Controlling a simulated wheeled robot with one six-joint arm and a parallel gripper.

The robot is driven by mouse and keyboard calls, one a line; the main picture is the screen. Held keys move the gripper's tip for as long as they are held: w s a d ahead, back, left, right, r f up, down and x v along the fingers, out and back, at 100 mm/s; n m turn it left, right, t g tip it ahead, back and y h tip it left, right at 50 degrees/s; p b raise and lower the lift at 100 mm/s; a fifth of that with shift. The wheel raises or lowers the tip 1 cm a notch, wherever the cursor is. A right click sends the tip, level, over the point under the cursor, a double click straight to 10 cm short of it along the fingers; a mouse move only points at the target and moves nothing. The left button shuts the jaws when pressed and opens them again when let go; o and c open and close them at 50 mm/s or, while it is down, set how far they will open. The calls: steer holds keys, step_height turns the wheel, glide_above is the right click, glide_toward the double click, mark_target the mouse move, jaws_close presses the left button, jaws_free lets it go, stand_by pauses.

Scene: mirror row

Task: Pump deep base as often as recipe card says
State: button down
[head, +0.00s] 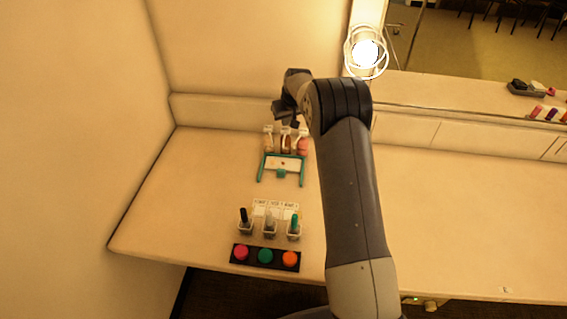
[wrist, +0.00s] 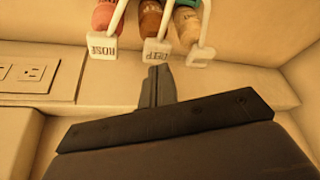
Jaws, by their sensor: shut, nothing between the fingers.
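Three pump bottles stand in a row at the back of the counter. The deep base (wrist: 150,20) is the brown middle bottle, with a white pump head marked DEEP; it also shows in the head view (head: 286,146). A pink bottle marked ROSE (wrist: 103,15) and a pale bottle (wrist: 187,28) flank it. My gripper (wrist: 155,72) is shut and empty, its fingertips close to the DEEP pump head in the wrist view; I cannot tell whether they touch. In the head view it hangs over the bottles (head: 283,120). No pump count is readable on any card.
A teal frame with a white panel (head: 271,163) stands before the bottles. Nearer are small cups with sticks (head: 269,231), small labelled cards (head: 275,209) and a black strip with coloured buttons (head: 265,256). A lit lamp (head: 366,53) is behind my arm. The right counter is mostly clear.

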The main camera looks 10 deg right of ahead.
stand_by(0.3)
step_height(320, 180, up, 6)
steer(key=p, duration=0.3)
steer(key=shift+f, duration=0.1)
stand_by(0.4)
